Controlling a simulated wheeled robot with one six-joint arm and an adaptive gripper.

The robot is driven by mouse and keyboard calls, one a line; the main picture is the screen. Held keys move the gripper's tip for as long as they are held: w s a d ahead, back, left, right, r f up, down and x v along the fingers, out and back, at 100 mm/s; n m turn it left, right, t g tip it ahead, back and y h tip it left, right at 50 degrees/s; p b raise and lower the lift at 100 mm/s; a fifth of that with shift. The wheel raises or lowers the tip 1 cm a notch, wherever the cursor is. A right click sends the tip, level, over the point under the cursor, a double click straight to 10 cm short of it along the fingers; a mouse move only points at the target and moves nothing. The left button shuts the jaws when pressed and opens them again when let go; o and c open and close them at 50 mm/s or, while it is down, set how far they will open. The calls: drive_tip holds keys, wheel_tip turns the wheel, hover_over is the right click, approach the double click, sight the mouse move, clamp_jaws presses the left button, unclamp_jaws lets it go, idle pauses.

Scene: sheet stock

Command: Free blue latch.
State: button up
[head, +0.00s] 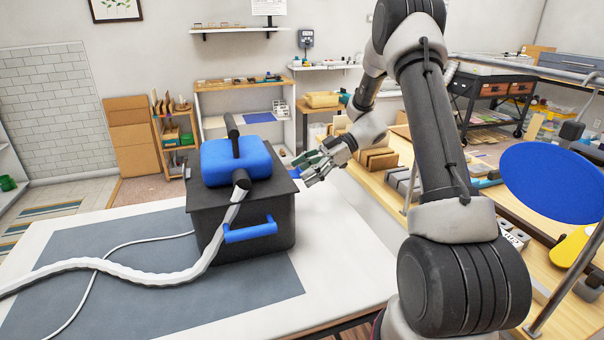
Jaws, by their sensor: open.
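A black box (205,225) stands on a grey mat (110,265) on the white table. A blue block (222,160) with a black bar handle sits on its lid. A blue U-shaped piece (250,231) sticks out of the box's front face. A small blue piece (295,173) shows at the box's right upper edge, partly behind my gripper. I cannot tell which blue piece is the latch. My gripper (304,171) is open and looks empty, just right of the box's upper right corner. Whether it touches the small blue piece is unclear.
A pale ribbed hose (150,275) runs from the blue block across the mat to the left. A thin white cable (95,285) lies beside it. A wooden bench (400,160) with boxes and a blue disc (553,183) are at right. The table's front right is clear.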

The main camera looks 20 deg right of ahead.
drive_tip(key=v, duration=1.1)
drive_tip(key=shift+a, duration=0.1)
drive_tip(key=s+a+r+m+h, duration=0.25)
drive_tip(key=s+r+m, duration=0.2)
drive_tip(key=s, duration=0.25)
drive_tip(key=s+a+r+m+h, duration=0.2)
drive_tip(key=s+r+m+h, duration=0.15)
drive_tip(key=s+r, duration=0.35)
drive_tip(key=s+d+m+t+h, duration=0.2)
drive_tip(key=s+m, duration=0.3)
drive_tip(key=s, duration=0.4)
drive_tip(key=s+d+m+t+h, duration=0.2)
drive_tip(key=s+m+h, duration=0.2)
drive_tip(key=s, duration=0.5)
drive_tip(key=shift+r+m+h, duration=0.25)
drive_tip(key=shift+m+h, duration=0.15)
drive_tip(key=shift+m, duration=0.1)
